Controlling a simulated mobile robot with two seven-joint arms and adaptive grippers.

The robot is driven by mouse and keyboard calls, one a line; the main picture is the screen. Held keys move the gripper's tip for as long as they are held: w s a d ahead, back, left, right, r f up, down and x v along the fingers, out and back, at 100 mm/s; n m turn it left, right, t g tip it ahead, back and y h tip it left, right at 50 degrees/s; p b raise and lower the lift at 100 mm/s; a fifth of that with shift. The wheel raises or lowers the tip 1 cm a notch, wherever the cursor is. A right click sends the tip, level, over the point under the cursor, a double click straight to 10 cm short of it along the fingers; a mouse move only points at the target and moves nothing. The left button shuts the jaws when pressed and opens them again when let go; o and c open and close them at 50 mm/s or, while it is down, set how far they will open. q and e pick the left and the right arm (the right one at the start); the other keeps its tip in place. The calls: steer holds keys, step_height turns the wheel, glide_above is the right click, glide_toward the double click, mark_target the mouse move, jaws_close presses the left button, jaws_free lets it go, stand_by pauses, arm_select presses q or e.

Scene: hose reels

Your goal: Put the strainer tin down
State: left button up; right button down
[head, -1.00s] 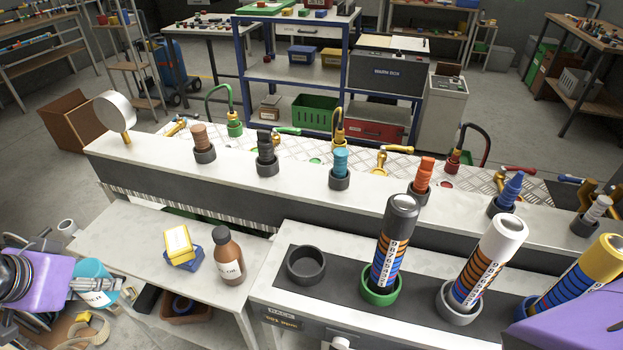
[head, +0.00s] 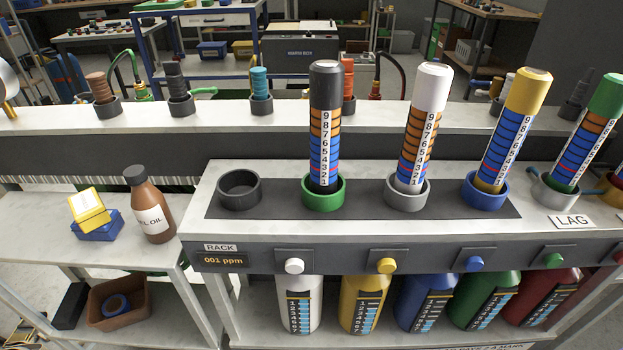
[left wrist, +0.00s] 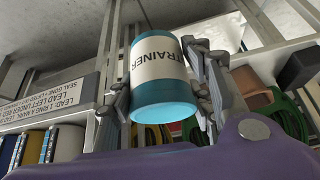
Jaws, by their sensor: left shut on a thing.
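The strainer tin (left wrist: 160,80) is a teal cylinder with a white label reading "TRAINER" in the left wrist view. My left gripper (left wrist: 160,90) is shut on it, one finger at each side of the tin. The tin and my left gripper are out of the head view now. My right gripper is not in view.
The head view shows a rack (head: 350,233) with tall marked tubes in coloured collars and one empty dark collar (head: 239,190). A side table (head: 50,235) holds a brown oil bottle (head: 150,205) and yellow and blue blocks (head: 92,211). Its front left top is bare.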

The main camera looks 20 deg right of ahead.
arm_select(q)
steer(key=shift+w+r, duration=0.35)
steer(key=shift+w, duration=0.3)
steer(key=shift+w+d+m, duration=0.1)
steer(key=shift+w+m, duration=0.1)
steer(key=shift+m, duration=0.2)
steer(key=w+d, duration=0.3)
steer(key=w, duration=0.2)
steer(key=w+d+b, duration=0.1)
steer(key=w+d, duration=0.2)
steer(key=w, duration=0.2)
steer(key=w+d+b, duration=0.1)
steer(key=w+d, duration=0.2)
steer(key=w, duration=0.2)
steer(key=shift+d, duration=0.25)
steer(key=shift+w+f+b, duration=0.1)
steer(key=shift+f+b, duration=0.25)
steer(key=shift+f, duration=1.45)
steer(key=shift+r, duration=0.1)
steer(key=o, duration=1)
steer(key=shift+f, duration=0.2)
